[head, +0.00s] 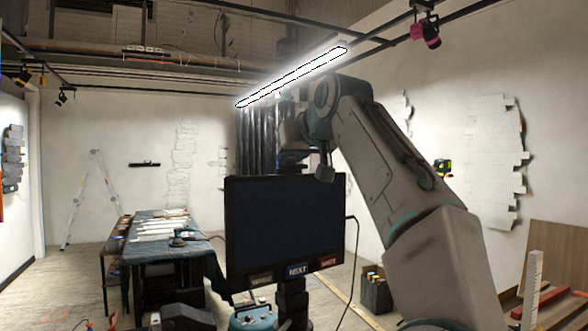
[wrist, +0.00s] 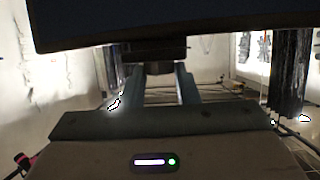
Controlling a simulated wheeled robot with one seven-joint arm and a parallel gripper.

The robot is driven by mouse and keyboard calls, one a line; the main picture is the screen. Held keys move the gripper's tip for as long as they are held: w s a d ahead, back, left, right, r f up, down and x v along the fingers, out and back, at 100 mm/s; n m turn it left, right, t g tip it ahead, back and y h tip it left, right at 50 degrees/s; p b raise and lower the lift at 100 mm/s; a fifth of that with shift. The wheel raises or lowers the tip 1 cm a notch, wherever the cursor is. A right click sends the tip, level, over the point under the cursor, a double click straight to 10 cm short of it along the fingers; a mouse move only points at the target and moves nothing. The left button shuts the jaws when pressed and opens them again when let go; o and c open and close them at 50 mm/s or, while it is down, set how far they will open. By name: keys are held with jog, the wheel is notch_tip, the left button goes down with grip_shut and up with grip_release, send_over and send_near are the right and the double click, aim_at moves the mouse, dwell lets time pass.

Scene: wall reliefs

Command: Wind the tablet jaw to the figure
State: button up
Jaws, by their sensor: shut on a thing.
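The tablet (head: 286,225) is a dark, blank screen standing upright in front of my arm, with labelled buttons, one reading NEXT, along its lower edge. Its dark underside or edge (wrist: 180,22) fills the top of the wrist view. My gripper (wrist: 160,70) is shut on a small dark part below that edge, which I take to be the tablet jaw (wrist: 150,49). In the head view my wrist comes down behind the tablet's top edge, and the fingertips are hidden there. I cannot make out any figure or scale on the jaw.
A teal device (head: 252,318) with knobs sits below the tablet. A cable (head: 352,240) hangs at its right. A cloth-covered table (head: 165,245) with pale strips stands at the left, a ladder (head: 95,195) beyond. A striped post (head: 532,290) and boards stand at the right.

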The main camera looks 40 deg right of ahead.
jog(key=shift+a+m+h+b, duration=0.2)
jog(key=shift+m+h+b, duration=0.2)
jog(key=shift+m+h, duration=0.2)
jog(key=shift+m+g+h, duration=0.3)
jog(key=shift+h, duration=0.1)
jog(key=o, duration=1)
jog(key=b+v, duration=0.2)
jog(key=v, duration=1.1)
jog(key=shift+s+a+r+b, duration=0.2)
jog(key=shift+s+r+b, duration=0.05)
jog(key=shift+b, duration=0.15)
